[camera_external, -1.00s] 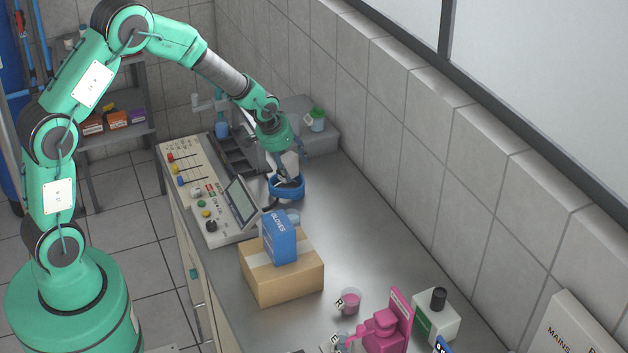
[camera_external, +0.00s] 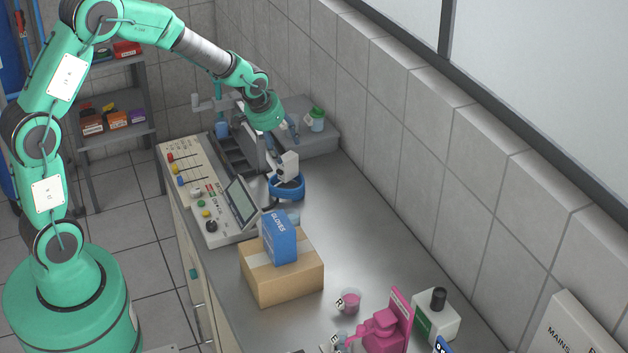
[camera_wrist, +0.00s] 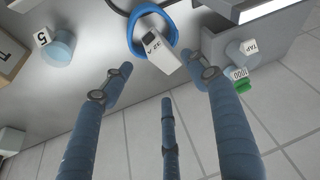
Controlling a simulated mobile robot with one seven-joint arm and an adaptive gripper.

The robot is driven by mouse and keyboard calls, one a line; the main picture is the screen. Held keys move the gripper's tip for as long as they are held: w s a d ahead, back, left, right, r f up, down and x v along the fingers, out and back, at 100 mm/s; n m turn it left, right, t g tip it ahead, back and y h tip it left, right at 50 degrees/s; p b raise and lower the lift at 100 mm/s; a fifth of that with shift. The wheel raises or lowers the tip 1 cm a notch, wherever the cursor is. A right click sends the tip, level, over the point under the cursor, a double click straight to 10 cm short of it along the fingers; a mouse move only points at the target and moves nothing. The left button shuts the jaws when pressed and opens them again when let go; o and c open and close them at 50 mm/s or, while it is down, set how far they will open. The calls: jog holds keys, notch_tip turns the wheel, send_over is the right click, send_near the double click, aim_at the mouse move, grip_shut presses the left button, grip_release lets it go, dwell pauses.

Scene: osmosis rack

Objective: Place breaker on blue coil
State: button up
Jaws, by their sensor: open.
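The breaker (camera_external: 288,166) is a white block with dark markings, standing roughly upright on or within the blue coil (camera_external: 287,192), a thick blue ring on the bench. In the wrist view the breaker (camera_wrist: 155,48) overlaps the near rim of the coil (camera_wrist: 137,32). I cannot tell whether it rests on the rim or inside the ring. My gripper (camera_external: 284,130) is above and behind the breaker, apart from it. In the wrist view my gripper's (camera_wrist: 160,85) blue fingers are spread wide with nothing between them.
A control panel (camera_external: 205,200) with a tilted screen stands left of the coil. A cardboard box (camera_external: 282,275) carries a blue gloves box (camera_external: 279,238). A green-lidded jar (camera_external: 317,120) stands at the back. The bench right of the coil is clear.

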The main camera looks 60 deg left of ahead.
jog(key=shift+v, duration=1.35)
jog(key=s+d+r+m+t, duration=0.1)
jog(key=s+d+r+m, duration=0.1)
jog(key=s+d+r, duration=1.35)
jog(key=s+d+r+m, duration=0.1)
jog(key=s+d+r, duration=0.1)
jog(key=s, duration=0.5)
jog(key=s+d+r+h, duration=0.1)
jog(key=s+d+r, duration=0.1)
jog(key=s, duration=0.5)
jog(key=s+d+r+m, duration=0.1)
jog(key=s+d, duration=0.3)
jog(key=s, duration=0.4)
jog(key=shift+r+m+t+h, duration=0.3)
jog(key=shift+r+h, duration=0.1)
jog(key=shift+r, duration=0.45)
jog(key=shift+s, duration=0.1)
